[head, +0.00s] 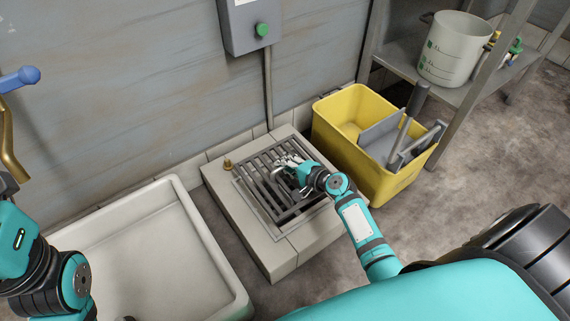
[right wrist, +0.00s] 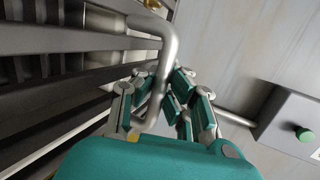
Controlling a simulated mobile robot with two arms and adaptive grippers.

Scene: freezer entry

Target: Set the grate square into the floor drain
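The dark barred grate (head: 262,172) lies over the floor drain in a pale tiled block (head: 238,218). A thin metal frame (head: 257,213) edges the drain opening. The grate looks slightly turned against this frame; I cannot tell whether any edge is raised. My right gripper (head: 290,172) is over the grate's right part. In the right wrist view, the fingers of this gripper (right wrist: 166,82) close from both sides on the grate's bent tubular handle (right wrist: 168,48). The grate's bars (right wrist: 60,42) fill the left there. My left arm shows at the left edge; its gripper is out of view.
A small brass piece (head: 227,165) stands on the block's back left corner. A yellow bucket (head: 335,140) is close on the right, a white basin (head: 215,262) on the left. A grey box with a green button (head: 262,30) hangs on the wall behind.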

